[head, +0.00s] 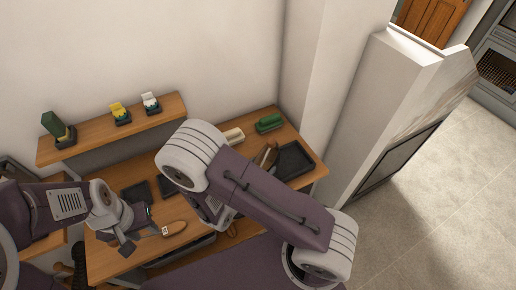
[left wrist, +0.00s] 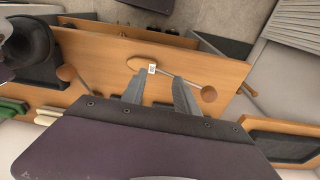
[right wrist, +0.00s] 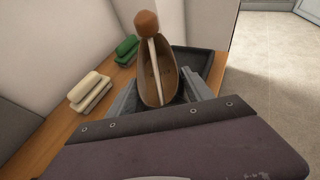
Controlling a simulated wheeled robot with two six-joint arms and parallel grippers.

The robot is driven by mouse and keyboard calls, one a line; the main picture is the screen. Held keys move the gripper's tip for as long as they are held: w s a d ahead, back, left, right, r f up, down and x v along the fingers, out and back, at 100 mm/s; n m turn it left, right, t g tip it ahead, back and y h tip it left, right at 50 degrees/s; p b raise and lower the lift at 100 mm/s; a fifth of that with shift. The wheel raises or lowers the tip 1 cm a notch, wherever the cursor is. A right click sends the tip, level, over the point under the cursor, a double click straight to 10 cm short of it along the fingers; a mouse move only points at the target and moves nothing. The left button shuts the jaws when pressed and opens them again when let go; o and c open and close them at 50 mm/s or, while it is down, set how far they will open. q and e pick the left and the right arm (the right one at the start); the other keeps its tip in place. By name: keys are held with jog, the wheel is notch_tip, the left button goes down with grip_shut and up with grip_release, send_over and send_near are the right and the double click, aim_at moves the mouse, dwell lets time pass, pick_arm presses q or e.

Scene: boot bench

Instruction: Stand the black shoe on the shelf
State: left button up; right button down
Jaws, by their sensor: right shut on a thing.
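The shelf (head: 90,132) is on the wall.
The shelf holds green, yellow and white items on dark bases. A black tray (head: 296,160), green brush (head: 269,123) and cream block (head: 233,136) are at the bench's right end. Dark mats (head: 136,191) lie mid-bench. The shelf has bare wood between its items.

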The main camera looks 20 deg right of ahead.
aim_at(279, 156)
jog(key=s+d+r+m+g+h+p, duration=0.1)
jog(key=s+d+r+m+g+p, duration=0.1)
jog(key=d, duration=0.6)
jog(key=s+d+r+m+g+h+p, duration=0.1)
jog(key=d+r+m+g, duration=0.3)
jog(key=d, duration=0.4)
jog(key=shift+s+d+r+m+g+h+p, duration=0.25)
jog(key=shift+s+r+m+g+h+p, duration=0.15)
jog(key=shift+s+g+p, duration=0.4)
jog(key=w+a+f, duration=0.2)
jog(key=w, duration=0.1)
jog(key=w+a+f+p, duration=0.1)
jog(key=w+a+f, duration=0.1)
jog(key=a, duration=0.1)
jog(key=w+a+f+p, duration=0.1)
jog(key=w+a+f, duration=0.1)
jog(key=w+f, duration=0.1)
jog(key=shift+w+a, duration=0.3)
jog(key=shift+a, duration=0.1)
jog(key=shift+f+p, duration=0.55)
jog(key=shift+f, duration=1.4)
jog(key=shift+c, duration=2.1)
grip_release()
